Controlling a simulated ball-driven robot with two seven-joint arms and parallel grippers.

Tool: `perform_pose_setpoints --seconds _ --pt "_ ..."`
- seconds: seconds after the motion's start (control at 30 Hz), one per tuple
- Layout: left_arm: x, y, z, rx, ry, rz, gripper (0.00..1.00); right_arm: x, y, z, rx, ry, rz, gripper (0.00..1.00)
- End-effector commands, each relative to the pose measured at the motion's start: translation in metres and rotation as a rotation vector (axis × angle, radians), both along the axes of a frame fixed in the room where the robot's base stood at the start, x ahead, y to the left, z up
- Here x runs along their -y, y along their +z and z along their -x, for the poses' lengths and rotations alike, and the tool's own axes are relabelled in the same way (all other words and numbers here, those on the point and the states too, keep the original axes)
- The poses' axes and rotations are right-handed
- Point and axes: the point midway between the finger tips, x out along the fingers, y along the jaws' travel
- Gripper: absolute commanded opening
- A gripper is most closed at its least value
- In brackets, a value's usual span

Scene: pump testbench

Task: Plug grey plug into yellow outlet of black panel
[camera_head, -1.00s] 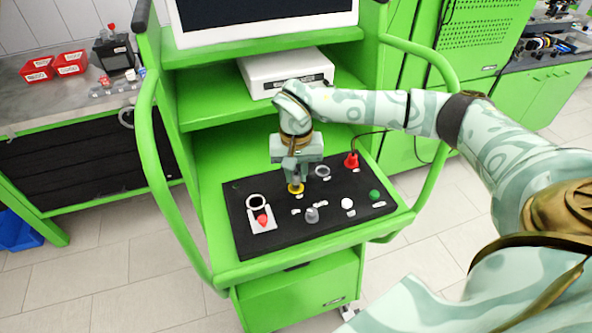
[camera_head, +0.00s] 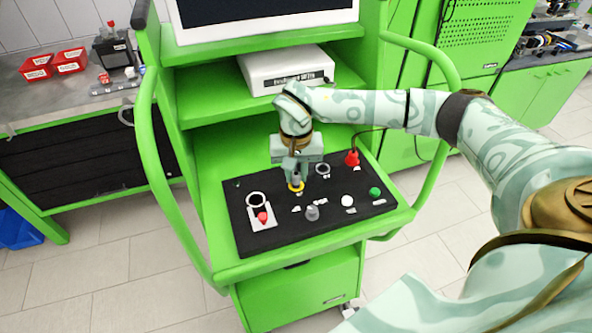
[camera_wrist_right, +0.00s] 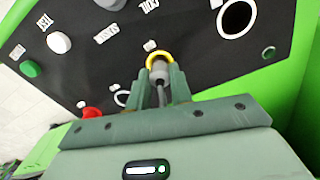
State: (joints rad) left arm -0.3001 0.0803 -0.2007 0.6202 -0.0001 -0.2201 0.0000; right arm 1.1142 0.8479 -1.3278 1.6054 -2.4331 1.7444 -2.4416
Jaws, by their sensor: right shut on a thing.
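My right gripper (camera_head: 296,179) points down over the black panel (camera_head: 240,228). It also shows in the right wrist view (camera_wrist_right: 161,85), shut on the grey plug (camera_wrist_right: 159,70). The plug's tip is at the yellow outlet (camera_wrist_right: 165,57), whose ring shows around it. In the head view the yellow outlet (camera_head: 295,187) is right under the fingertips, with the plug (camera_head: 294,180) mostly hidden between the fingers. I cannot tell how deep the plug sits in the ring. My left gripper is not in view.
On the panel are a red plug with a cable (camera_head: 352,159), a grey-ringed outlet (camera_head: 322,170), a grey knob (camera_head: 312,213), a white button (camera_head: 347,201), a green button (camera_head: 374,193) and a red switch (camera_head: 262,217). A green rail (camera_head: 160,190) flanks the left side. A white device (camera_head: 283,71) stands behind.

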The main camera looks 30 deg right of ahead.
Motion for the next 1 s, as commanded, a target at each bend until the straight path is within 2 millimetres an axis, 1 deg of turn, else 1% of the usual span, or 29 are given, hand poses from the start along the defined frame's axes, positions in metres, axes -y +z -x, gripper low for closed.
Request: perform_pose_setpoints --seconds 0.7,0.83,0.87,0.9,0.93,0.97,1.0 --pt "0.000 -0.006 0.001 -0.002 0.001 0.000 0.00 0.000 -0.014 0.000 0.000 0.001 0.000 0.05" --pt "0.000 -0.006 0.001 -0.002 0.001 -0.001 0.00 0.000 -0.013 0.000 0.000 0.001 0.000 0.05" --pt "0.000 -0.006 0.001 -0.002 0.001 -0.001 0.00 0.000 -0.013 0.000 0.000 0.001 0.000 0.24" --pt "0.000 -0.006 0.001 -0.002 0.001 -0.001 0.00 0.000 -0.013 0.000 0.000 0.001 0.000 0.35" --pt "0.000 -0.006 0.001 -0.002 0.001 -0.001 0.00 0.000 -0.013 0.000 0.000 0.001 0.000 0.43" --pt "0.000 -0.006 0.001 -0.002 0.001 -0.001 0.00 0.000 -0.013 0.000 0.000 0.001 0.000 0.47" --pt "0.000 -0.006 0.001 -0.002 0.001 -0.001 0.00 0.000 -0.013 0.000 0.000 0.001 0.000 0.47"
